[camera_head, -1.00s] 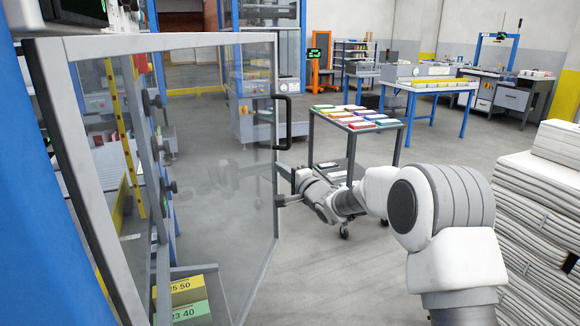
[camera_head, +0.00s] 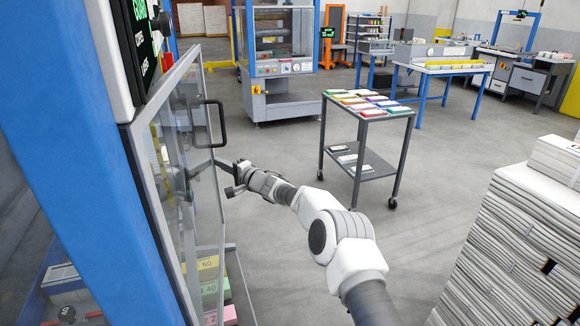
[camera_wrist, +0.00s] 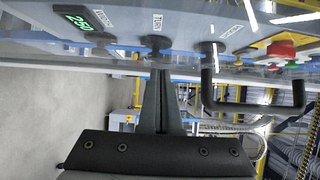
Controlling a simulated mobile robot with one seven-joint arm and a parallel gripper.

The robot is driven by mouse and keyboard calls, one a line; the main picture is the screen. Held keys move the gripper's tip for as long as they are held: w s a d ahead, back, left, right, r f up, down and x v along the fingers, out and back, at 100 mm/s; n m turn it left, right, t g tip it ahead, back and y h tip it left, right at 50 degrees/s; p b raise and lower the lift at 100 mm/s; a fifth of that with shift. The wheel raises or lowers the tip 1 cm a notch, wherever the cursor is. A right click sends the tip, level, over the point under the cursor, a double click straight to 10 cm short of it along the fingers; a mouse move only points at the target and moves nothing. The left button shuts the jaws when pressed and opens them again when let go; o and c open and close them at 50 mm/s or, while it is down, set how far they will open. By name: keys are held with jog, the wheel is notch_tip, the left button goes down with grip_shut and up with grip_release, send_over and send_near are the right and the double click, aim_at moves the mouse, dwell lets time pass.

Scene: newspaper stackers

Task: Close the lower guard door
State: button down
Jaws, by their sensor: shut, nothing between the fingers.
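The lower guard door (camera_head: 201,235) is a clear pane in a grey metal frame at the left of the head view. It stands partly open, at an angle to the blue machine. Its black handle (camera_head: 223,122) is on the outer edge and also shows in the wrist view (camera_wrist: 250,107). My gripper (camera_head: 213,164) is shut and empty, below the handle at the door's outer edge. In the wrist view its fingers (camera_wrist: 160,85) point at the door frame, beside the handle and not around it. I cannot tell whether the tips touch the door.
A cart (camera_head: 368,112) with coloured stacks stands to the right of my arm. A tall newspaper pile (camera_head: 500,245) is at the right. Coloured bundles (camera_head: 208,283) lie low behind the door. The wrist view shows a control panel (camera_wrist: 120,22) past the door. Floor between door and cart is clear.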

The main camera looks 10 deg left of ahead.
jog(key=s+a+b, duration=0.1)
jog(key=s+a, duration=0.3)
jog(key=a, duration=0.6)
jog(key=shift+s, duration=0.15)
